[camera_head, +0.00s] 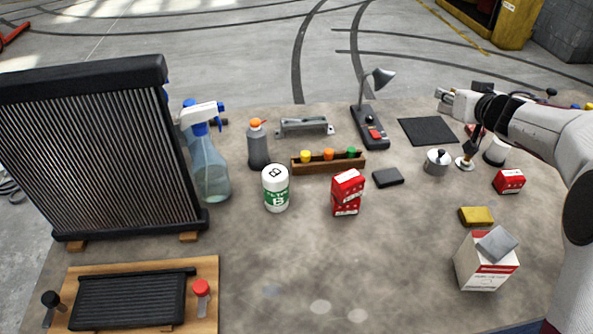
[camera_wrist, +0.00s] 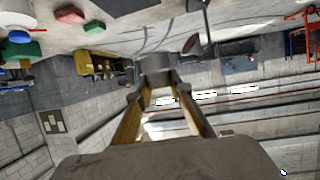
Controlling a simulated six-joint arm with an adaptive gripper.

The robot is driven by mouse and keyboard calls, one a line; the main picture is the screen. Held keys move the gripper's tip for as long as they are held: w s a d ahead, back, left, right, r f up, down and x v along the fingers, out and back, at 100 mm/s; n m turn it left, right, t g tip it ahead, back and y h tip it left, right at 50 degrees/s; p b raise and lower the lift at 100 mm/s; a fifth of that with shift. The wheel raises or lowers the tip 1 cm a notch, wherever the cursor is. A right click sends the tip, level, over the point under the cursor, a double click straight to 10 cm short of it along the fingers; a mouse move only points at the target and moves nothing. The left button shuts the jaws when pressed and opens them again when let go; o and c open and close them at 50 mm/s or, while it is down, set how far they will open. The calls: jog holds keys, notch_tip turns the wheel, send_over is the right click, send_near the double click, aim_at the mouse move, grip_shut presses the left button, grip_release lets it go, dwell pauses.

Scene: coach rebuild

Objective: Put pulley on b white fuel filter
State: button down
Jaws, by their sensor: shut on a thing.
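The white fuel filter (camera_head: 276,190) stands upright near the middle of the table in the head view, with a green label and the letter B on its side and top. My gripper (camera_head: 449,98) is above the back right of the table, well to the right of the filter and apart from it. In the wrist view my gripper (camera_wrist: 160,90) has its two fingers closed on a small grey round piece, which I take to be the pulley (camera_wrist: 157,64). In the head view the pulley is small and hard to make out at the fingertips.
A red box (camera_head: 348,194) stands right of the filter, with a wooden rack of coloured caps (camera_head: 328,167) behind. A grey bottle (camera_head: 257,147), spray bottle (camera_head: 211,170) and tall radiator (camera_head: 100,150) stand left. The front middle of the table is mostly free.

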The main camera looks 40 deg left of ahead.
jog(key=s+a+r+n+g+y, duration=0.2)
jog(key=s+a+r+n, duration=0.1)
jog(key=s+a, duration=0.75)
jog(key=n+g+y, duration=0.3)
jog(key=n+g, duration=0.4)
jog(key=g, duration=0.2)
send_over(274, 172)
jog(key=shift+f, duration=3.1)
jog(key=shift+f, duration=1.9)
